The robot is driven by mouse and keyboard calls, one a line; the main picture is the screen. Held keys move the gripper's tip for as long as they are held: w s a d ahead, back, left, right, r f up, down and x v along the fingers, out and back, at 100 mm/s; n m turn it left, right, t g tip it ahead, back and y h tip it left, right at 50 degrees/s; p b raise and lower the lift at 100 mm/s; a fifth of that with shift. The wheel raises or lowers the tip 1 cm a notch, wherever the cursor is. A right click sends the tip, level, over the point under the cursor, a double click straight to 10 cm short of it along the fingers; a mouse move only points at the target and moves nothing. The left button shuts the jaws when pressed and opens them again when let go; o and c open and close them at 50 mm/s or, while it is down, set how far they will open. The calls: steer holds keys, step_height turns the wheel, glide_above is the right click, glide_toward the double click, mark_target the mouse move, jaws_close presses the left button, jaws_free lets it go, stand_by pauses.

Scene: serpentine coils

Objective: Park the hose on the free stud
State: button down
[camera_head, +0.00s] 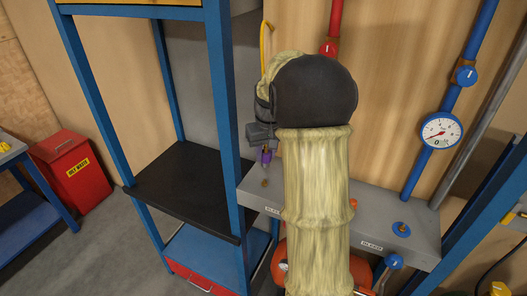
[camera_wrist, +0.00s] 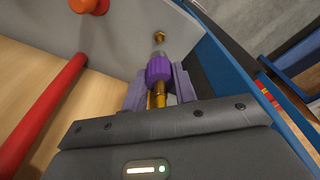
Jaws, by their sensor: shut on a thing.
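My gripper (camera_head: 262,142) is shut on the hose's purple end fitting (camera_head: 266,158), which hangs below the jaws over the grey ledge. A brass stud (camera_head: 265,183) stands on the ledge just below the fitting, with a visible gap between them. In the wrist view the purple fitting (camera_wrist: 159,70) sits between the two fingers, with a silver tip pointing toward the brass stud (camera_wrist: 160,37). A yellow hose loop (camera_head: 266,38) shows behind my arm; the rest of the hose is hidden. My arm covers the middle of the ledge.
The grey ledge (camera_head: 425,222) also carries a blue fitting (camera_head: 401,229) at right. A blue-framed rack (camera_head: 222,130) stands close on the left. A red pipe (camera_head: 335,22), a blue pipe (camera_head: 480,35) and a gauge (camera_head: 441,131) are on the wall behind. A red bin (camera_head: 78,170) is far left.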

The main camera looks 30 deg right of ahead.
mark_target(264, 166)
steer(key=shift+w+f+b, duration=0.25)
steer(key=shift+f+b, duration=0.6)
steer(key=shift+f, duration=0.4)
step_height(264, 166, down, 2)
steer(key=shift+a+b, duration=0.1)
steer(key=shift+b, duration=0.75)
steer(key=shift+f, duration=0.2)
steer(key=shift+w, duration=0.15)
steer(key=shift+d+f, duration=0.1)
steer(key=shift+d, duration=0.1)
steer(key=shift+a+f+b, duration=0.3)
steer(key=shift+f+b, duration=0.05)
steer(key=shift+b, duration=0.05)
steer(key=shift+s+d+f, duration=0.1)
steer(key=shift+s+f, duration=0.2)
steer(key=shift+s, duration=0.05)
steer(key=shift+f+b, duration=0.25)
steer(key=shift+b, duration=0.15)
steer(key=shift+w+f, duration=0.1)
steer(key=shift+f, duration=0.1)
